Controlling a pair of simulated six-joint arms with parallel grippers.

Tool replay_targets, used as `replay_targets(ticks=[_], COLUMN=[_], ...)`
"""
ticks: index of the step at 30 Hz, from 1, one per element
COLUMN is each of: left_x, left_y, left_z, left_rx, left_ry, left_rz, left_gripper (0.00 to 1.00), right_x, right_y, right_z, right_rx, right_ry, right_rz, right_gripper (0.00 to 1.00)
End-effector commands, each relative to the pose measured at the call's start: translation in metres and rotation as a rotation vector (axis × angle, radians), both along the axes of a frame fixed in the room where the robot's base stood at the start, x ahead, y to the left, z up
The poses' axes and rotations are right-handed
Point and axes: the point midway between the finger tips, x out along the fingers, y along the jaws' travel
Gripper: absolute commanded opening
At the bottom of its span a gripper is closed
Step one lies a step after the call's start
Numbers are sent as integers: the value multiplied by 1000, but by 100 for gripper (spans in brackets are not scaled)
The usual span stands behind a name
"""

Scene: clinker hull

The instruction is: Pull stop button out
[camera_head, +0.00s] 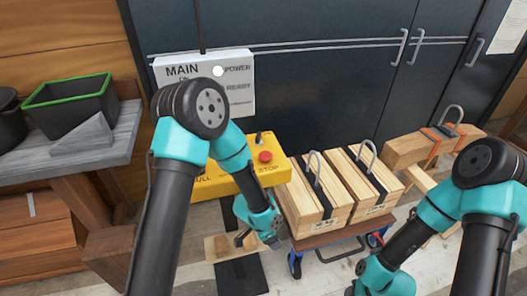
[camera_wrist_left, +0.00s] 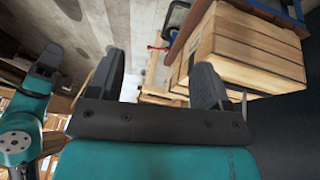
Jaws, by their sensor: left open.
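The red stop button (camera_head: 265,157) sits on top of a yellow box (camera_head: 215,182) in the head view, with "STOP" lettered in front of it. My left gripper (camera_head: 259,240) is below and in front of the yellow box, pointing down and apart from the button. The button does not show in that view. My left arm hides part of the yellow box. My right arm runs off the bottom edge, and its fingers do not show.
Two strapped wooden blocks with metal loops (camera_head: 314,195) stand right of the yellow box, close to my left gripper. A white "MAIN" panel (camera_head: 240,84) with a lit lamp is behind. A grey bench (camera_head: 70,150) with a black bin (camera_head: 70,103) is at left.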

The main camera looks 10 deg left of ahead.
Motion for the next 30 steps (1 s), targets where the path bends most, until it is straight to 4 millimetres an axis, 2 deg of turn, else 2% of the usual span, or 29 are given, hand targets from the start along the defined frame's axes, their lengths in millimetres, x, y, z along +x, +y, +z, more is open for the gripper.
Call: replay_targets(ticks=[1, 5, 8, 11, 12, 16, 20, 23, 26, 30], left_x=[8, 26, 38, 49, 54, 69, 86, 100, 113, 127], left_y=[-19, -65, -102, -138, -151, -170, -160, -135, -99, -34], left_z=[12, 43, 75, 116, 137, 205, 266, 308, 345, 391], left_rx=[8, 43, 83, 137, 163, 252, 321, 360, 389, 406], left_ry=[-48, -170, -259, -329, -349, -356, -315, -265, -197, -80], left_rz=[-100, -364, -552, -688, -715, -672, -519, -379, -238, -57], left_gripper=[72, 72, 72, 72, 72, 72, 72, 72, 72, 72], right_x=[0, 0, 0, 0, 0, 0, 0, 0, 0, 0], right_y=[0, 0, 0, 0, 0, 0, 0, 0, 0, 0], right_z=[0, 0, 0, 0, 0, 0, 0, 0, 0, 0], right_rx=[0, 0, 0, 0, 0, 0, 0, 0, 0, 0], right_ry=[0, 0, 0, 0, 0, 0, 0, 0, 0, 0], right_rz=[0, 0, 0, 0, 0, 0, 0, 0, 0, 0], right_gripper=[43, 43, 43, 43, 43, 43, 43, 43, 43, 43])
